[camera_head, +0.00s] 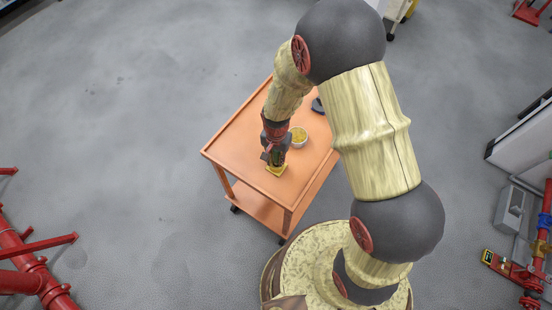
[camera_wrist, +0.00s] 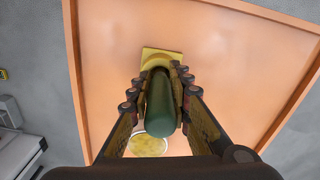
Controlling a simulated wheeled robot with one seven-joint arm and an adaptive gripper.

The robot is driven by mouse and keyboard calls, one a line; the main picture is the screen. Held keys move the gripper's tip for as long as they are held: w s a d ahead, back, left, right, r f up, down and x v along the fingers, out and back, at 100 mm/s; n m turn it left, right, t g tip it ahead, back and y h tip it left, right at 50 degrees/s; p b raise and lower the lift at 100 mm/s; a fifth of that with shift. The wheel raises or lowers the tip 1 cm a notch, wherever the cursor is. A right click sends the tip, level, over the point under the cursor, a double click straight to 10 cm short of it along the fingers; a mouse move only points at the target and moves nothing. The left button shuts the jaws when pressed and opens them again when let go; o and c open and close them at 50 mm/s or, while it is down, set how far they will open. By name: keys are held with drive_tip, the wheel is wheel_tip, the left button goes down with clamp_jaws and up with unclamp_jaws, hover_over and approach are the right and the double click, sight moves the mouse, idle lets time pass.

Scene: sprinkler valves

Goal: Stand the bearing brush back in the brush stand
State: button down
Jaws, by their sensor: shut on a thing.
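The bearing brush shows as a dark green rounded handle (camera_wrist: 160,108) in the wrist view, pointing up toward the camera. My gripper (camera_wrist: 160,82) is shut on it, with one finger on each side. The brush stand is a small yellow square block (camera_head: 276,171) on the orange cart. It also shows in the wrist view (camera_wrist: 149,54), in line with the far end of the brush. The brush's lower end is hidden by the handle and fingers, so I cannot tell whether it is in the stand or just above it. In the head view my gripper (camera_head: 275,158) is right over the stand.
A dark object (camera_head: 317,105) lies farther back, partly hidden by my arm. The cart's left part is clear. Red pipes (camera_head: 35,270) stand on the floor at lower left.

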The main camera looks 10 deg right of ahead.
drive_tip(key=c, duration=1.6)
unclamp_jaws()
drive_tip(key=shift+f, duration=0.1)
drive_tip(key=shift+c, duration=0.2)
wheel_tip(320, 180, up, 13)
drive_tip(key=shift+f+p, duration=0.2)
drive_tip(key=shift+p, duration=0.75)
drive_tip(key=s+d+r+n+t, duration=0.1)
drive_tip(key=s+d+r, duration=0.15)
drive_tip(key=r, duration=0.55)
drive_tip(key=s+d+r+n+t, duration=0.2)
drive_tip(key=s+r, duration=0.1)
drive_tip(key=r, duration=0.4)
drive_tip(key=s+d+r+n+t, duration=0.1)
drive_tip(key=s+d+r, duration=0.1)
drive_tip(key=r, duration=0.6)
drive_tip(key=s+d+r+n+t, duration=0.1)
drive_tip(key=s+d+r+n, duration=0.1)
drive_tip(key=s+r, duration=0.3)
drive_tip(key=s+d, duration=0.1)
drive_tip(key=s, duration=0.2)
drive_tip(key=shift+s+r+n+t, duration=0.3)
drive_tip(key=shift+s+t, duration=0.05)
drive_tip(key=shift+t, duration=0.05)
